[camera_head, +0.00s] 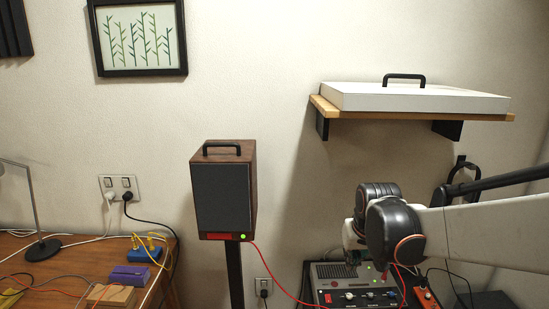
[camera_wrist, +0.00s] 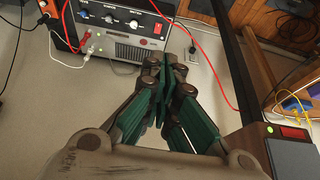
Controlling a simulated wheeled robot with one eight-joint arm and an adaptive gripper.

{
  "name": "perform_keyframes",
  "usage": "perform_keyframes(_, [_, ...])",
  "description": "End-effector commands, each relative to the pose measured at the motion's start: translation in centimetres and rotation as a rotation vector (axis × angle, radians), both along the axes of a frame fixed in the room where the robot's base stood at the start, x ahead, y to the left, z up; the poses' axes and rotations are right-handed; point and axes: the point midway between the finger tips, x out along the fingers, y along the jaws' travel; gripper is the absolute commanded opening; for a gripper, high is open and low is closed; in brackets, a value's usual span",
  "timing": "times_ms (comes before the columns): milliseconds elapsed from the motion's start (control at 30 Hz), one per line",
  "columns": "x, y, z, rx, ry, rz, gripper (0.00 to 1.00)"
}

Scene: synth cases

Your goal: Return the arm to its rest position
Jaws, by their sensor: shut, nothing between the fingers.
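My arm (camera_head: 475,231) reaches in from the right edge in the head view and bends down in front of the grey power unit (camera_head: 328,271). My gripper (camera_wrist: 168,68) is shut and empty in the wrist view, its green-lined fingers together. The same power unit also shows in the wrist view (camera_wrist: 135,52), beyond the fingertips, with knobs and red and white cables. I cannot tell exactly how far the fingertips are from it. In the head view the fingers are small and dark against the unit.
A wooden speaker (camera_head: 222,190) on a dark stand is left of my arm. A wall shelf (camera_head: 420,116) bearing a white case (camera_head: 415,97) is above it. A red cable (camera_head: 275,276) hangs between speaker and unit. A cluttered wooden table (camera_head: 85,262) is at the left.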

Motion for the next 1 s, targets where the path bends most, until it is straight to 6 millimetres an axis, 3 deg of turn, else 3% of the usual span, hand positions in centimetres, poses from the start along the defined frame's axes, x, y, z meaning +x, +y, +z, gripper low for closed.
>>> perform_keyframes(200, [-6.0,0.0,3.6,0.0,-0.053,0.0,0.0])
perform_keyframes(400, [-11.3,0.1,5.4,0.0,-0.1,0.0,0.0])
perform_keyframes(800, [-20.9,0.1,5.4,0.0,-0.193,0.0,0.0])
perform_keyframes(1000, [-23.1,0.1,4.7,0.0,-0.219,0.0,0.0])
